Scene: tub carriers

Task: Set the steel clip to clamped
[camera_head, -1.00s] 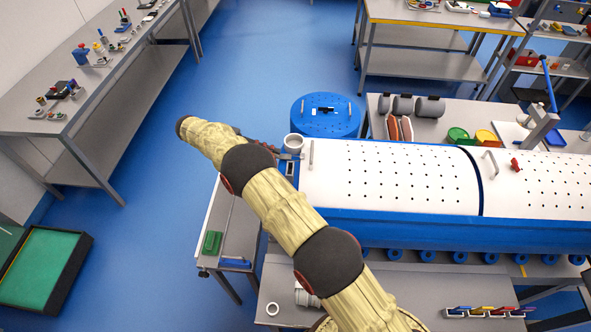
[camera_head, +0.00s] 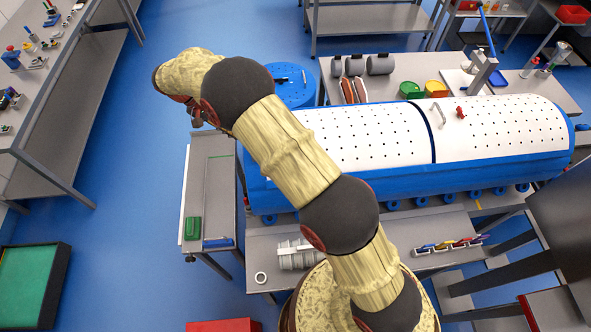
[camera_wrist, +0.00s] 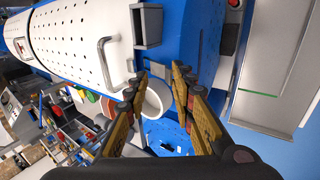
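My gripper (camera_wrist: 160,76) is open in the wrist view, its two yellow-and-black fingers apart with nothing gripped. It is at the end of the long blue-and-white perforated tub (camera_wrist: 75,42). A small steel-coloured fitting (camera_wrist: 135,82) sits on the tub's edge close to the left finger; I cannot tell for sure whether it is the steel clip or how it is set. A white round cup (camera_wrist: 157,97) shows between the fingers, partly hidden by the left one. In the head view my arm hides that end of the tub (camera_head: 480,135) and most of my gripper.
A bent metal handle (camera_wrist: 107,62) and a grey open box (camera_wrist: 147,25) stick out from the tub near my fingers. A blue round perforated stand (camera_head: 296,92) is behind. A narrow side table (camera_head: 212,205) stands left of the tub. Blue floor (camera_head: 130,220) is open farther left.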

